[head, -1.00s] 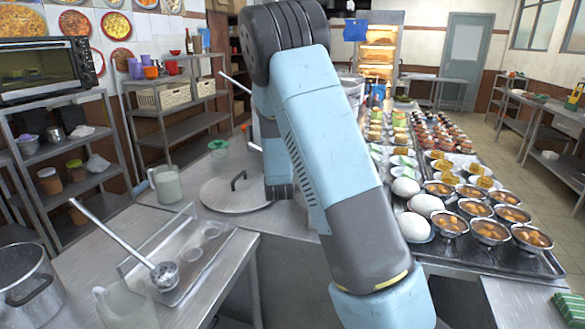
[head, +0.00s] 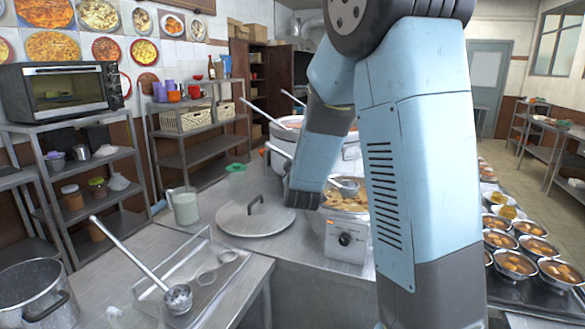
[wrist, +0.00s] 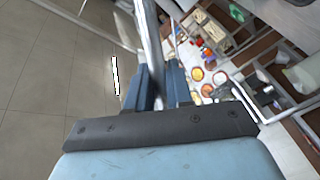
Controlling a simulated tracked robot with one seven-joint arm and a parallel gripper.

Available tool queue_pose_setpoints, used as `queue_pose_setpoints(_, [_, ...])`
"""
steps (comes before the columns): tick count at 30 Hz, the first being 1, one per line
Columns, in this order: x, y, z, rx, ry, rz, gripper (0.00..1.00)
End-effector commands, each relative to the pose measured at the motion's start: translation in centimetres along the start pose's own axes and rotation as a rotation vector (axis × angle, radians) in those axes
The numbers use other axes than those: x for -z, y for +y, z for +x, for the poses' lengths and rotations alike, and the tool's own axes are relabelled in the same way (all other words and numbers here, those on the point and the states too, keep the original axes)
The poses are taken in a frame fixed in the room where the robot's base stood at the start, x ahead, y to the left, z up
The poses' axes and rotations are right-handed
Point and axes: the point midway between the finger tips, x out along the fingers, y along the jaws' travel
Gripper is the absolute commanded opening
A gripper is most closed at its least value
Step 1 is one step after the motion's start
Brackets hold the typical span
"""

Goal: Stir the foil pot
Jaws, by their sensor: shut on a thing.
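My gripper (wrist: 160,75) shows in the wrist view, its blue fingers shut on a long metal handle (wrist: 151,28), apparently a ladle's. In the head view my arm hides much of the pots and my fingertips are not clear. Behind my forearm stand a silver pot with reddish contents (head: 290,122) and part of another pot (head: 351,151). I cannot tell which is the foil pot. A ladle bowl (head: 347,187) shows right of my forearm, over a vessel of yellowish food (head: 347,202). Whether it belongs to the held handle is unclear.
A lid (head: 255,221) lies flat on the counter, beside a jug (head: 185,207). A burner box with a knob (head: 345,241) stands in front of the pots. Another ladle (head: 178,299) rests in a tray at lower left. Several filled bowls (head: 515,264) stand at right.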

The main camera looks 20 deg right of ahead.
Motion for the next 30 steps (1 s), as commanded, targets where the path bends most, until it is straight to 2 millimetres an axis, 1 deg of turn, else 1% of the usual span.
queue_pose_setpoints(1, [0.2, 0.4, -0.8, -0.001, 0.001, 0.003, 0.0])
queue_pose_setpoints(6, [0.5, 1.1, -2.5, -0.001, 0.001, 0.001, 0.0])
queue_pose_setpoints(10, [0.7, 1.4, -3.3, 0.0, 0.001, 0.001, 0.0])
queue_pose_setpoints(13, [0.8, 1.9, -3.1, 0.006, 0.008, 0.006, 0.0])
queue_pose_setpoints(17, [1.4, 3.0, -1.6, 0.035, 0.035, 0.031, 0.0])
queue_pose_setpoints(22, [2.0, 5.0, 1.5, 0.104, 0.088, 0.078, 0.0])
queue_pose_setpoints(30, [1.8, 7.8, 5.4, 0.203, 0.153, 0.148, 0.0])
